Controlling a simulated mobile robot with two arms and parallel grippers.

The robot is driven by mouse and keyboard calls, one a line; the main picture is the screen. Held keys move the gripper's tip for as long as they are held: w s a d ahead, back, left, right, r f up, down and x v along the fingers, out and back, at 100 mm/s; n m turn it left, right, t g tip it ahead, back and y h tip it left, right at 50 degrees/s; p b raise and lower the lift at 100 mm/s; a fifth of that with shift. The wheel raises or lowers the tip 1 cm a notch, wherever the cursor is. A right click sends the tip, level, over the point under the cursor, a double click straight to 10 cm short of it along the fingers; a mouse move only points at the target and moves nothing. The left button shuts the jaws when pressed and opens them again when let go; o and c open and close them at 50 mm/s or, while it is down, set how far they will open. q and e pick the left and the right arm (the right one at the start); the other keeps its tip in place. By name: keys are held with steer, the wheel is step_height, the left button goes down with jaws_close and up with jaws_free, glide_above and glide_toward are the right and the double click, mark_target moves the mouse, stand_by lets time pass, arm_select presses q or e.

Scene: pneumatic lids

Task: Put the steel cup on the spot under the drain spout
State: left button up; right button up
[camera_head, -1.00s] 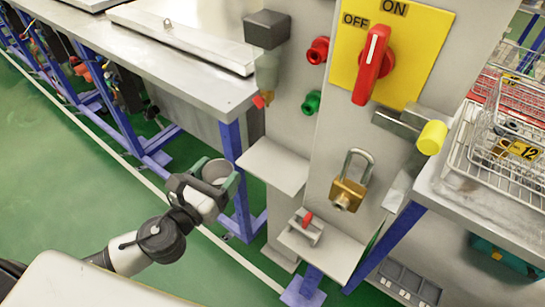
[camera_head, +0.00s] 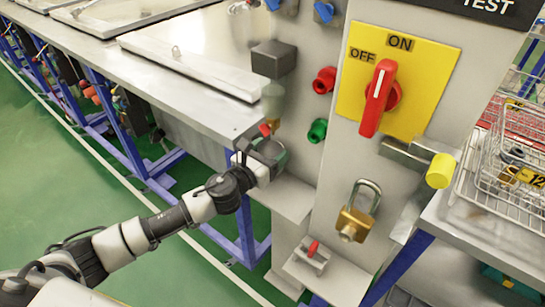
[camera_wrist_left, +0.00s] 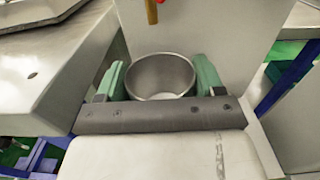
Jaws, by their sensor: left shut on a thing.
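The steel cup (camera_wrist_left: 160,76) is upright and looks empty, held between the two green fingers of my left gripper (camera_wrist_left: 160,84). In the head view, my left gripper (camera_head: 264,153) holds the cup (camera_head: 268,147) just below the drain spout (camera_head: 268,127), which has a red handle. The spout also shows at the top of the left wrist view (camera_wrist_left: 152,10), beyond the cup. A small grey shelf (camera_head: 288,198) sticks out from the cabinet below the gripper. The marked spot cannot be made out. My right gripper is not in view.
A steel table (camera_head: 215,110) edges close to my left gripper on the left. The cabinet front carries red (camera_head: 325,80) and green (camera_head: 317,131) knobs and a padlock (camera_head: 355,215). A lower shelf (camera_head: 330,278) holds a red-handled clamp (camera_head: 311,255). A wire basket (camera_head: 500,185) stands at right.

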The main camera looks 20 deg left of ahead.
arm_select(q)
steer(key=shift+w+d, duration=0.2)
steer(key=shift+w, duration=0.25)
steer(key=shift+f, duration=0.15)
step_height(320, 180, down, 3)
steer(key=shift+f+b, duration=0.15)
steer(key=shift+b, duration=0.6)
steer(key=shift+f, duration=0.1)
steer(key=o, duration=1)
